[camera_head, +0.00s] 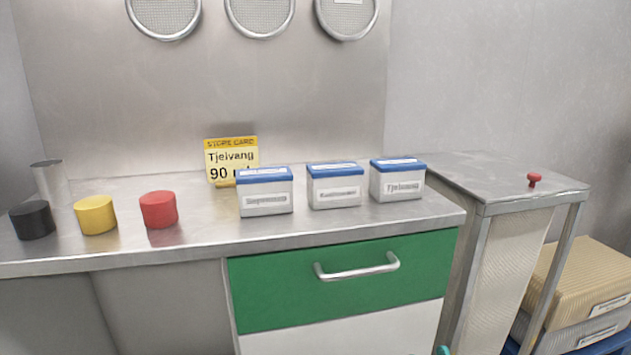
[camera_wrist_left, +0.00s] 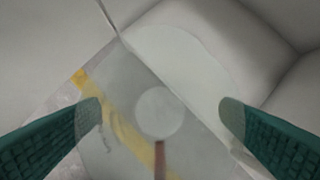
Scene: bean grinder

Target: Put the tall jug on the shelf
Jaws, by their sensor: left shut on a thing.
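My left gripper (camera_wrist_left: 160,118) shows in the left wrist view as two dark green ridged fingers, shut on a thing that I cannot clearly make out. Between and beyond the fingers are a pale disc (camera_wrist_left: 160,112), a short brown strip and pale, blurred surfaces. I cannot tell which of these belong to the held thing. In the head view a small teal tip (camera_head: 443,350) shows at the bottom edge; I cannot tell which gripper it belongs to. A grey metal cylinder (camera_head: 50,181) stands at the counter's far left. I cannot identify the tall jug or the shelf for certain.
The steel counter (camera_head: 330,222) holds black (camera_head: 32,220), yellow (camera_head: 95,215) and red (camera_head: 158,209) cylinders, a yellow card (camera_head: 232,160) and three blue-lidded boxes (camera_head: 334,186). A green drawer (camera_head: 345,280) is below. A side stand (camera_head: 490,175) with a red knob (camera_head: 534,179) is mostly bare.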

